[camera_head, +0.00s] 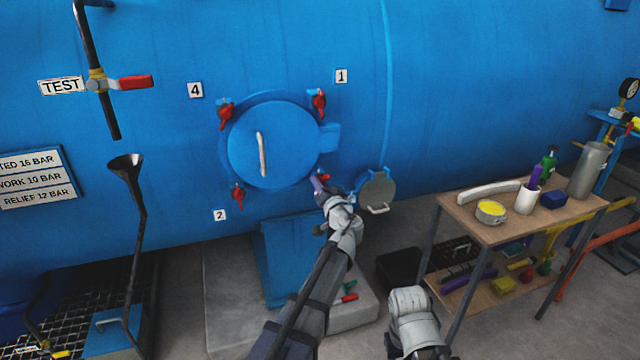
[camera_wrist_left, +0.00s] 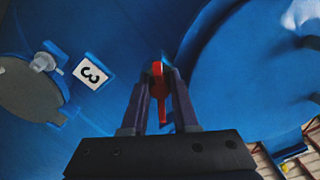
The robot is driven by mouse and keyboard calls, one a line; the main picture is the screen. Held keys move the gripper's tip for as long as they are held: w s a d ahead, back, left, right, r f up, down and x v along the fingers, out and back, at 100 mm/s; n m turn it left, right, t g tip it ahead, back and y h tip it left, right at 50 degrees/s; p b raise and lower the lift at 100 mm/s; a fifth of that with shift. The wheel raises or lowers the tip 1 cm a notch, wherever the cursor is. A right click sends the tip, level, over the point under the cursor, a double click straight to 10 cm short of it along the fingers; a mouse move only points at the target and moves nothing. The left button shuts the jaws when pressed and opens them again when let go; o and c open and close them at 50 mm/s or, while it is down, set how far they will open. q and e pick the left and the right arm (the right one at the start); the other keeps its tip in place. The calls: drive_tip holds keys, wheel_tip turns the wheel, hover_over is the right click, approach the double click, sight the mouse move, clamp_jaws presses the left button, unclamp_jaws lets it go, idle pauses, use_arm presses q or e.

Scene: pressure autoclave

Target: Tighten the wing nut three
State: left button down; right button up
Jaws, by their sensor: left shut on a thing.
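The round blue door (camera_head: 270,145) is closed on the blue vessel, with red wing nuts around its rim. Wing nut three is the red one at the door's lower right (camera_head: 325,177), mostly hidden in the head view by my left gripper (camera_head: 318,186). In the left wrist view, the red wing nut (camera_wrist_left: 158,92) sits between the two fingers of my left gripper (camera_wrist_left: 160,80), which is shut on it. The label 3 (camera_wrist_left: 91,73) is beside it. The other wing nuts show near label 1 (camera_head: 319,103), label 4 (camera_head: 226,114) and label 2 (camera_head: 238,196). My right gripper is out of view.
A small grey round cover with a handle (camera_head: 378,190) is right of my left gripper. A wooden two-level cart (camera_head: 470,215) with bottles and tools stands at the right. A blue pedestal (camera_head: 285,260) is below the door. A black funnel pipe (camera_head: 137,220) stands at the left.

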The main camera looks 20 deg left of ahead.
use_arm(q)
drive_tip(key=m, duration=0.8)
drive_tip(key=shift+r+m, duration=0.1)
drive_tip(key=shift+m, duration=0.2)
drive_tip(key=m, duration=0.3)
drive_tip(key=shift+m, duration=0.3)
drive_tip(key=m, duration=0.4)
drive_tip(key=shift+m, duration=0.3)
drive_tip(key=m, duration=0.6)
drive_tip(key=shift+r, duration=0.1)
drive_tip(key=m, duration=0.6)
drive_tip(key=shift+d, duration=0.1)
drive_tip(key=c, duration=0.7)
unclamp_jaws()
